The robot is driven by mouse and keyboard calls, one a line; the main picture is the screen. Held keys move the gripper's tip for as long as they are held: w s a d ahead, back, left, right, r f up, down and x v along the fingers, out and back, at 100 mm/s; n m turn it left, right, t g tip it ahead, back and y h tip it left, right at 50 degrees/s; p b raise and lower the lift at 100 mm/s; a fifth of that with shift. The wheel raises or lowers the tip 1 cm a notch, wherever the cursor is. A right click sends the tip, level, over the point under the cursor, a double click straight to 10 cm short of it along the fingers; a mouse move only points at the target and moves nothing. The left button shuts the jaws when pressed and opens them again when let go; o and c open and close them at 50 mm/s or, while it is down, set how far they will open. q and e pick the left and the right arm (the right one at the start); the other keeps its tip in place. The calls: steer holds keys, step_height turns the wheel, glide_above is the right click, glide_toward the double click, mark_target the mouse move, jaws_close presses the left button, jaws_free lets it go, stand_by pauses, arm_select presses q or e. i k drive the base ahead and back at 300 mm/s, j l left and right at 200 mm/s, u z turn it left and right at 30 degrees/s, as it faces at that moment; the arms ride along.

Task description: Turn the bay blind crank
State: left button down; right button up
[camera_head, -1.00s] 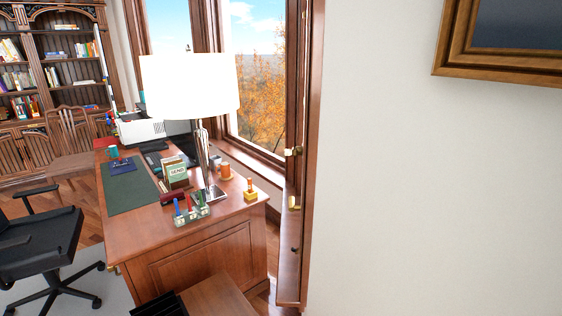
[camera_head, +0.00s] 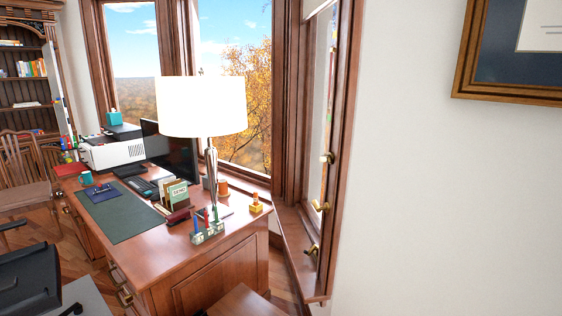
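The narrow right-hand bay window (camera_head: 318,110) is seen nearly edge-on beside the white wall. Its wooden frame carries small brass fittings: an upper one (camera_head: 327,157), a middle handle-like one (camera_head: 320,206) and a lower dark-and-brass one (camera_head: 312,249) near the sill. The lower one may be the blind crank, but it is too small to tell. A pale strip (camera_head: 319,8) at the top of this window may be the blind's lower edge. Neither of my grippers is in view.
A wooden desk (camera_head: 225,262) stands left of the window, with a white-shaded lamp (camera_head: 201,106), monitor, printer and small items on it. A black office chair (camera_head: 28,280) is at lower left. A framed picture (camera_head: 488,60) hangs on the bare wall at right.

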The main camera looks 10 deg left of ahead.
mark_target(325, 158)
steer(key=i+l+u, duration=0.15)
steer(key=l+u, duration=0.3)
steer(key=i+l+u, duration=0.15)
steer(key=l+u, duration=0.7)
